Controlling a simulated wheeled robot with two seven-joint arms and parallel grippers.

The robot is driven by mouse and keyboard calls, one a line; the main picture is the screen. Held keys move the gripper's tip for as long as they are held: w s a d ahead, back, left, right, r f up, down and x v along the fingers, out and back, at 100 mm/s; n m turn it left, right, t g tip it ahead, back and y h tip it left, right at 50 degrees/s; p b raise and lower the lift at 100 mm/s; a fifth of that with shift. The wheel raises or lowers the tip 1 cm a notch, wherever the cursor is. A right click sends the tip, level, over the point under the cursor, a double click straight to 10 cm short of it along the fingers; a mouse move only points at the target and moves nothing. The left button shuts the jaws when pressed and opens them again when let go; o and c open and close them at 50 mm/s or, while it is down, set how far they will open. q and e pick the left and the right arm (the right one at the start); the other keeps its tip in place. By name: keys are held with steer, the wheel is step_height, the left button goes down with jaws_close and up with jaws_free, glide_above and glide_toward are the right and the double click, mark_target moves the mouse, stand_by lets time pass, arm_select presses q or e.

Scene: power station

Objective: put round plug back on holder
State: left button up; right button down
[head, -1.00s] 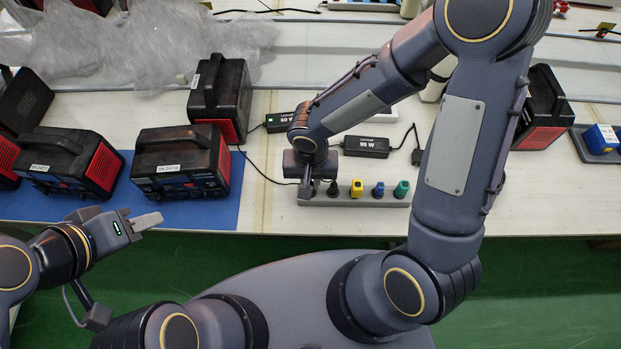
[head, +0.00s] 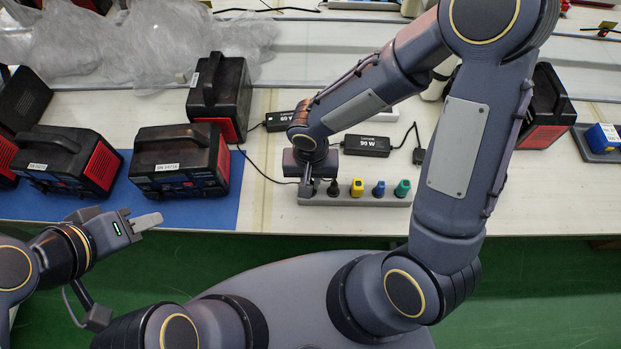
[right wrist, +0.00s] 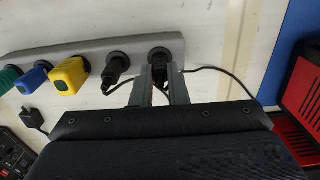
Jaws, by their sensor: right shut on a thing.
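The grey strip-shaped holder (head: 385,201) lies near the table's front edge; it also shows in the right wrist view (right wrist: 135,47). My right gripper (head: 308,189) points down over its left end. In the right wrist view, my right gripper (right wrist: 160,76) is shut on a black plug (right wrist: 160,62) at the end socket. The fingers partly hide this plug, and I cannot tell how deep it sits. Another black plug (right wrist: 116,66), a yellow plug (right wrist: 69,76), a blue plug (right wrist: 33,78) and a green plug (head: 402,188) stand in the row beside it. My left gripper (head: 147,222) is off the table's front edge, empty.
Black and red power stations (head: 180,160) stand on a blue mat (head: 212,212) at the left. Black adapters (head: 366,146) with cables lie behind the holder. A blue and white box (head: 602,137) sits in a tray at the right. Clear plastic (head: 150,45) lies at the back.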

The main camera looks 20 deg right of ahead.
steer(key=shift+f, duration=0.1)
stand_by(0.6)
steer(key=c, duration=1.3)
jaws_free()
steer(key=shift+c, duration=0.2)
step_height(320, 180, up, 8)
steer(key=s+d+r+n+t+y, duration=0.1)
steer(key=s+d+r+t+y, duration=0.2)
steer(key=s+d+r, duration=0.7)
steer(key=d+r+t, duration=0.1)
steer(key=t, duration=0.1)
steer(key=shift+s+t+y, duration=0.2)
steer(key=shift+t+y, duration=0.1)
steer(key=shift+y, duration=0.1)
